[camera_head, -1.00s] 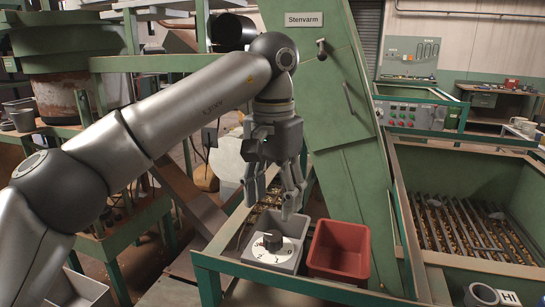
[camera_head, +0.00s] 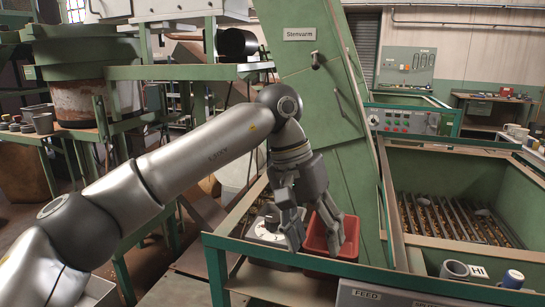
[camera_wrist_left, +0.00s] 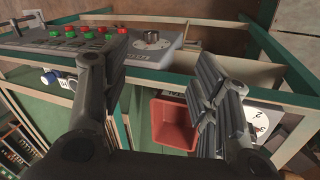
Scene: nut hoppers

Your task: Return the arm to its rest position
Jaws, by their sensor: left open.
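My left arm reaches in from the left in the head view. Its left gripper (camera_head: 318,232) points down with its fingers spread, above and in front of a red bin (camera_head: 348,240), partly covering it. In the left wrist view the same gripper (camera_wrist_left: 150,85) is open, with nothing between its fingers. The red bin (camera_wrist_left: 172,122) shows beyond and between the fingers there. My right gripper is not in either view.
A grey box with a white dial (camera_head: 266,232) stands left of the red bin. The green machine "Stenvarm" (camera_head: 308,90) rises behind the gripper. A green hopper (camera_head: 455,165) with a bar grate lies at the right. A control panel (camera_head: 405,122) stands behind it.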

